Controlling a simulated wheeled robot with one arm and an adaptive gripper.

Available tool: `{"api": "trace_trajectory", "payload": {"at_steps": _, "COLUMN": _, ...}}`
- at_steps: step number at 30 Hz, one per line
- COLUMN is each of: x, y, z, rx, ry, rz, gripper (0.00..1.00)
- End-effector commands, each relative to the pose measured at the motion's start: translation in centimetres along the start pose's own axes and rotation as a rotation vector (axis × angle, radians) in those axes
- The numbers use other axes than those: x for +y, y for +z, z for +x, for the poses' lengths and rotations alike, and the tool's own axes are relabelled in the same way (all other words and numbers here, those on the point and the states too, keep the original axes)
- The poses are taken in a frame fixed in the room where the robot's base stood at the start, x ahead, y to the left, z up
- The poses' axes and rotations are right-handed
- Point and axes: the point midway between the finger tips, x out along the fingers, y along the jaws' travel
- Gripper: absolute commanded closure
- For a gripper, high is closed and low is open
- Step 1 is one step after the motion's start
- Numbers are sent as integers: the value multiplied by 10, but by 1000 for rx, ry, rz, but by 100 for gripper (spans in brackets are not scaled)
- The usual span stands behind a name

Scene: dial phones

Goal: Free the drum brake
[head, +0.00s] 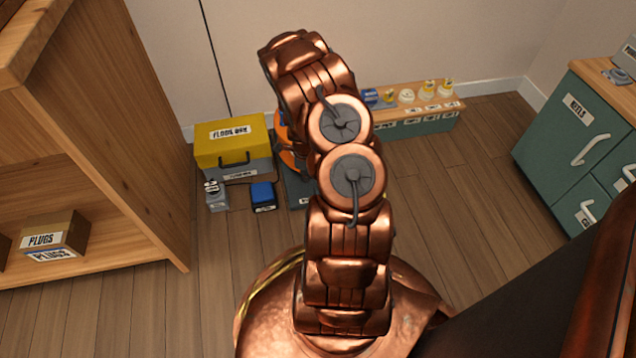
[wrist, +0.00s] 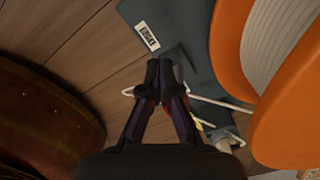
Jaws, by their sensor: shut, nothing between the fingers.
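The drum (wrist: 291,110) shows large at the right of the wrist view, with orange flanges and pale cord wound between them. In the head view only an orange edge of the drum (head: 288,150) shows beside my arm. It stands by a dark grey base (wrist: 196,50) with a white label. My gripper (wrist: 159,64) is shut and empty, pointing over this base, left of the drum. A thin white rod (wrist: 225,103) runs from behind the fingers towards the drum. A red part is half hidden behind the right finger. I cannot tell which part is the brake.
A yellow-lidded floor box (head: 232,140), a small grey device (head: 215,195) and a blue block (head: 263,195) stand left of my arm. A low bench (head: 415,105) is behind. A wooden shelf (head: 110,130) stands left, a green cabinet (head: 565,130) right.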

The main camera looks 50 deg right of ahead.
Motion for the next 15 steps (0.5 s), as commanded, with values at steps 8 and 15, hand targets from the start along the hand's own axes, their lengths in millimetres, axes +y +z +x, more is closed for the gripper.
{"api": "trace_trajectory", "payload": {"at_steps": 8, "x": -6, "y": -10, "z": 0, "rx": 0, "ry": 0, "rz": 2, "gripper": 100}}
{"api": "trace_trajectory", "payload": {"at_steps": 15, "x": -11, "y": -18, "z": 0, "rx": 0, "ry": 0, "rz": 1, "gripper": 100}}
